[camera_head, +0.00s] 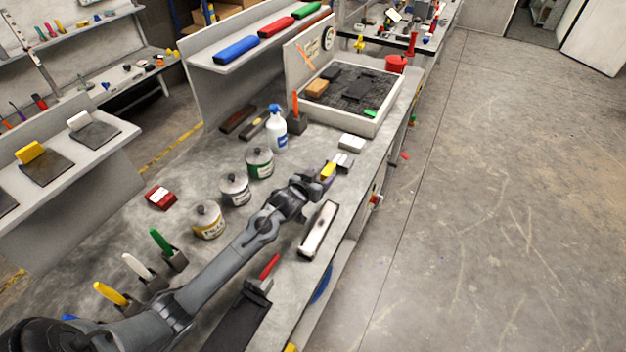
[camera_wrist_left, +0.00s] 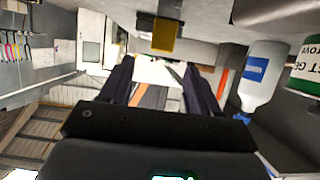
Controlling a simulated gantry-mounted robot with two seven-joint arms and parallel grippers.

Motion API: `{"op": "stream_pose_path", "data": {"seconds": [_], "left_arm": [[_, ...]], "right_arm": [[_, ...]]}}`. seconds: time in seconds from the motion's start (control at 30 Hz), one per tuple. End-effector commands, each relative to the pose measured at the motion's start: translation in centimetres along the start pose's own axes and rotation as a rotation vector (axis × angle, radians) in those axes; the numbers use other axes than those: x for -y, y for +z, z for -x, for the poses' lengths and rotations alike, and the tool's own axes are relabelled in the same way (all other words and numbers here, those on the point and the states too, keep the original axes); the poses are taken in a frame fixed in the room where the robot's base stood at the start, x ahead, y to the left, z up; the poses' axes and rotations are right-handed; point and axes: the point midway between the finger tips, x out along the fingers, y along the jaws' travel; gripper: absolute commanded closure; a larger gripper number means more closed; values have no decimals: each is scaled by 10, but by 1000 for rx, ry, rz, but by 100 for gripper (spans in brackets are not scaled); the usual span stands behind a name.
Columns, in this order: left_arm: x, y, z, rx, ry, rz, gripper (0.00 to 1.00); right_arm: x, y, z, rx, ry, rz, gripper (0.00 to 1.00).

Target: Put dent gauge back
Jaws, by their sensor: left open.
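A small yellow piece (camera_head: 327,171), which I take to be the dent gauge though I cannot be sure, shows at the fingers of my left gripper (camera_head: 318,176). In the left wrist view the yellow piece (camera_wrist_left: 164,36) stands apart from the fingertips, with a dark part behind it. My left gripper (camera_wrist_left: 158,82) is open, its two dark fingers spread with no object gripped. A small grey-white block (camera_head: 343,162) sits on the bench just past the fingers. My right gripper is not in view.
Cans stand left of my arm, including a green-labelled can (camera_head: 260,162), with a spray bottle (camera_head: 277,130) behind. A grey tray (camera_head: 352,117) with dark contents lies farther back. A long white-topped tool (camera_head: 319,229) lies near the bench's right edge. Open floor lies to the right.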

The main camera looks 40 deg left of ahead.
Motion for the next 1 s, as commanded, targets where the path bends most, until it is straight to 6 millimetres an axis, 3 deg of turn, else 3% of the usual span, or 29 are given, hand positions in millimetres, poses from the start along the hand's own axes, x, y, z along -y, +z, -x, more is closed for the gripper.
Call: {"op": "stream_pose_path", "data": {"seconds": [0.1, 0.3, 0.83, 1.0], "left_arm": [[0, -1, 18, 0, 1, 0, 38], [0, 0, 35, 0, 0, 0, 38], [0, -1, 39, -1, 0, 1, 38], [1, 0, 44, 15, -1, -2, 38]], "right_arm": [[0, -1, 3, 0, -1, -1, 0], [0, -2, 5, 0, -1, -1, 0], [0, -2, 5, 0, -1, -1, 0], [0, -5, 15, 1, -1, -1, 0]]}}
